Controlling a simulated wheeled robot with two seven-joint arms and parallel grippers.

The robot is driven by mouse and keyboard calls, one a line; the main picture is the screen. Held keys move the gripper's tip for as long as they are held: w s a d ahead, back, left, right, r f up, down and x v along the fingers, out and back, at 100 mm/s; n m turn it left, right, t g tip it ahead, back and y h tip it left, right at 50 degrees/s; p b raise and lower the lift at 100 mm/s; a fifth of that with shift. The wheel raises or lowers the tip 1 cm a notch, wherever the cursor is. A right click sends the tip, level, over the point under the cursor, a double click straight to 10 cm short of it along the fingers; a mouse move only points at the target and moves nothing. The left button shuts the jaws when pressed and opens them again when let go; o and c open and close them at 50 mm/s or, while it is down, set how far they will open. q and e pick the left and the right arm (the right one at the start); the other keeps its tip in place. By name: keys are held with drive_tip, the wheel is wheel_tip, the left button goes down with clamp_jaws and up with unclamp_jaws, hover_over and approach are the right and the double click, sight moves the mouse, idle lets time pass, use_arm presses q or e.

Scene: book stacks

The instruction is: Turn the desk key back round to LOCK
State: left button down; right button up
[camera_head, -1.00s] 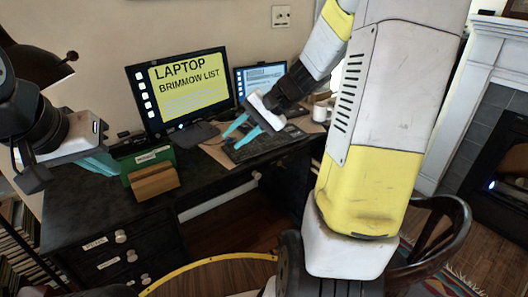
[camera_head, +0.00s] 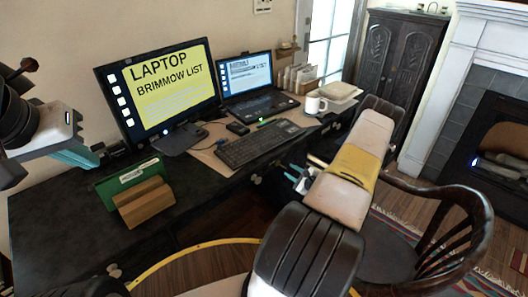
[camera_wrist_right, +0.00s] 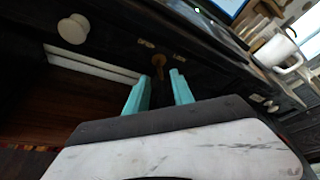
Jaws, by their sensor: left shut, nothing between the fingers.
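The small brass key (camera_wrist_right: 158,62) shows in the right wrist view, in the lock on the dark desk (camera_head: 90,225) front. Labels above it read OPEN (camera_wrist_right: 147,43) on the left and LOCK (camera_wrist_right: 179,56) on the right. I cannot tell which label the key points to. My right gripper (camera_wrist_right: 160,76) is open with nothing gripped. Its teal fingertips lie either side of the key, which seems just beyond them. In the head view the right gripper (camera_head: 298,174) is at the desk's front edge. My left gripper (camera_head: 78,157) is shut and empty above the desk's left end.
A monitor (camera_head: 165,88), laptop (camera_head: 250,85), keyboard (camera_head: 260,142) and white mug (camera_head: 315,104) stand on the desk. A green card box with a wooden block (camera_head: 145,202) sits at its left. A white drawer knob (camera_wrist_right: 73,28) is left of the key. A wooden chair (camera_head: 445,235) stands at the right.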

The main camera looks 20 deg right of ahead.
drive_tip(key=x, duration=0.7)
drive_tip(key=shift+w+f, duration=0.35)
clamp_jaws()
